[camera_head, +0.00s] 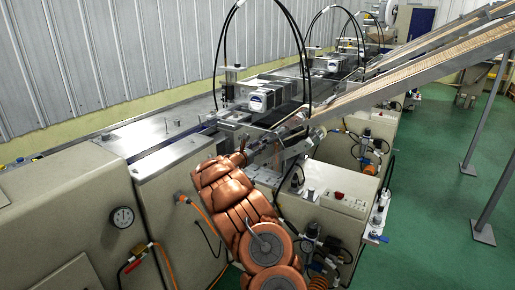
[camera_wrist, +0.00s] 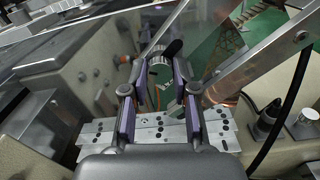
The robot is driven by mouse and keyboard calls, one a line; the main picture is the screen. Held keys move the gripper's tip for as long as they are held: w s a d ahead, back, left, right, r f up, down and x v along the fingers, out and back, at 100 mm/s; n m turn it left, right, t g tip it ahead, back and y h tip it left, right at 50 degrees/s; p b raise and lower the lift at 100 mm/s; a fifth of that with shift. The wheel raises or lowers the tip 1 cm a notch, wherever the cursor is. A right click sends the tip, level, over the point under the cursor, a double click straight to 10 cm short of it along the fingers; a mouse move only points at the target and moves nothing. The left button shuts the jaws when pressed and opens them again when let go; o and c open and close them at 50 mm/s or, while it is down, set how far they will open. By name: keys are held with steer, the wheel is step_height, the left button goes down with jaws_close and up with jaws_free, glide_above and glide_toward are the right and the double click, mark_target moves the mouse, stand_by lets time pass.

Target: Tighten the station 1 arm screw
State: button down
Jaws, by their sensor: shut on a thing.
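My gripper (camera_wrist: 164,76) is in the wrist view, with two dark fingers with purple pads standing on either side of a grey knob with a black lever-like end (camera_wrist: 173,49), which looks like the station 1 arm screw. The fingers are shut on it, though the exact contact is partly hidden. A pale metal bar with several holes (camera_wrist: 98,134) lies beyond the gripper's palm. In the head view my gripper (camera_head: 278,137) is at the nearest station, below its white-and-grey motor unit (camera_head: 262,99); the screw is too small to make out there.
A sloping feed chute (camera_head: 350,98) rises to the right above the station. Black hoses (camera_head: 307,50) arch overhead. A beige control box (camera_head: 338,201) stands to the right of my arm. A black cable (camera_wrist: 284,112) and metal fittings sit at the right in the wrist view.

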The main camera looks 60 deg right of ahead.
steer(key=shift+f+m+b, duration=0.15)
steer(key=shift+m+b, duration=0.15)
steer(key=shift+b, duration=0.4)
steer(key=m+b, duration=2.2)
steer(key=b, duration=1.2)
steer(key=shift+s+b, duration=0.1)
steer(key=shift+b, duration=0.25)
steer(key=shift+m, duration=0.7)
steer(key=shift+d+m, duration=0.1)
steer(key=shift+m, duration=0.2)
